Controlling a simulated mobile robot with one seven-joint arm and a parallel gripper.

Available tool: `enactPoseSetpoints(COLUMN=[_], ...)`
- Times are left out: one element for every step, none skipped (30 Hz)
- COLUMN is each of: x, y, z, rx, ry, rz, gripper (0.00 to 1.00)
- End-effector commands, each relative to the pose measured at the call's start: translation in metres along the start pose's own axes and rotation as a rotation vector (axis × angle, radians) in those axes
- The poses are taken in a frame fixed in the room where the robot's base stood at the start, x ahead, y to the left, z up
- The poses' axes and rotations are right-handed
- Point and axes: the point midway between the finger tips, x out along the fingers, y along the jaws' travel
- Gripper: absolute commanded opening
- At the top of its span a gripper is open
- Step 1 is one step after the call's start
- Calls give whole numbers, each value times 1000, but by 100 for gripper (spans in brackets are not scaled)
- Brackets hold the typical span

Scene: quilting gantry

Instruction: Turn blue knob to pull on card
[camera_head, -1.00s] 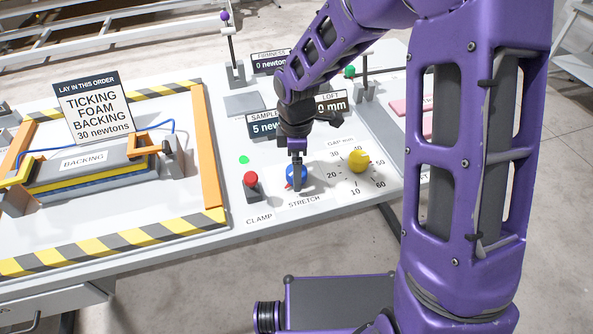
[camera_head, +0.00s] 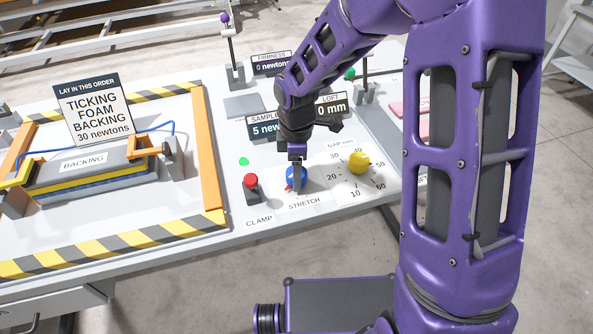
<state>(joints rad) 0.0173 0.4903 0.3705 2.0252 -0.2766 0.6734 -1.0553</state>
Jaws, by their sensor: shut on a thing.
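The blue knob (camera_head: 304,176) sits on the white STRETCH card (camera_head: 306,203) on the bench top, with a red mark on its left side. My gripper (camera_head: 297,180) points down over it and is shut on the knob; the fingers hide part of it. The sample display (camera_head: 263,127), partly covered by my arm, reads "5 new...". An order sign (camera_head: 93,107) reads TICKING, FOAM, BACKING, 30 newtons. The layered stack with a BACKING label (camera_head: 84,160) lies in the clamp frame at left.
A red button (camera_head: 251,186) marked CLAMP stands just left of the knob, below a green dot (camera_head: 244,161). A yellow knob (camera_head: 359,162) on the GAP mm dial is close on the right. Upright posts stand behind.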

Motion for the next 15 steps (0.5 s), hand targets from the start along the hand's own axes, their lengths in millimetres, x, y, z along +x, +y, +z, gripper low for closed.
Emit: enactPoseSetpoints(x=[0,0,0,0,0,0,0,0,0,0,0,0,0,0,0], y=[0,0,0,0,0,0,0,0,0,0,0,0,0,0,0], z=[0,0,0,0,0,0,0,0,0,0,0,0,0,0,0], rx=[4,8,15,22,31,45,57,72,93,111,130,159,182,207,242], ry=[0,0,0,0,0,0,0,-1,-1,-1,-1,-1,-1,-1,-1], rz=[0,0,0,0,0,0,0,0,0,0,0,1,0,0,0], gripper=[7,7,7,7,7,7,7,7,7,7,7,7,7,7,7])
